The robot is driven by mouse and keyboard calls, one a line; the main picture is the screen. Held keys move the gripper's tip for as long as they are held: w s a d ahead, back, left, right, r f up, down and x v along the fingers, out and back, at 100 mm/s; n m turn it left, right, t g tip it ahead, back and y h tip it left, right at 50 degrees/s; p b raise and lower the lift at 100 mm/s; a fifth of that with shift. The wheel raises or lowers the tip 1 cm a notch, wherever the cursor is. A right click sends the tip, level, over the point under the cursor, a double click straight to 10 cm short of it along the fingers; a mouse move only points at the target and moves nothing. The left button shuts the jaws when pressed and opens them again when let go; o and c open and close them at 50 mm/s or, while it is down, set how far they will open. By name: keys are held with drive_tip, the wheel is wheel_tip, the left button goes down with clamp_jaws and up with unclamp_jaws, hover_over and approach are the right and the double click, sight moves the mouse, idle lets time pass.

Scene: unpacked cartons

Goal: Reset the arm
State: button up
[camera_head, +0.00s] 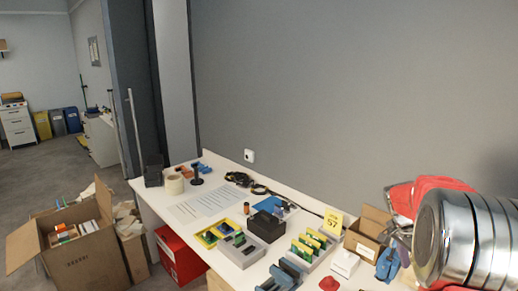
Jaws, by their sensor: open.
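A shiny ribbed metal cylinder, which looks like part of my own arm, fills the right edge of the head view. My gripper's fingers cannot be made out in this view. The white table (152,203) runs along the grey wall below and to the left of the arm, with many small things on it.
On the table are a black box (265,226), grey trays with green and yellow pieces, a yellow sign (333,221), a small carton (368,236) and red material (438,184). An open carton (98,261) and red box (178,259) stand on the floor.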

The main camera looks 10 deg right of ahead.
drive_tip(key=s+a+r+n+t+y, duration=0.1)
drive_tip(key=s+a+n, duration=0.4)
drive_tip(key=a, duration=0.6)
drive_tip(key=s+a+r+n+t+y, duration=0.1)
drive_tip(key=s+a+r+n+t, duration=0.2)
drive_tip(key=s+a+r+n, duration=0.3)
drive_tip(key=s+a+r+n+t+y, duration=0.2)
drive_tip(key=s+a+r+n, duration=0.2)
drive_tip(key=s+a, duration=0.6)
drive_tip(key=shift+a+n, duration=0.7)
drive_tip(key=shift+a, duration=3.45)
drive_tip(key=shift+r, duration=0.1)
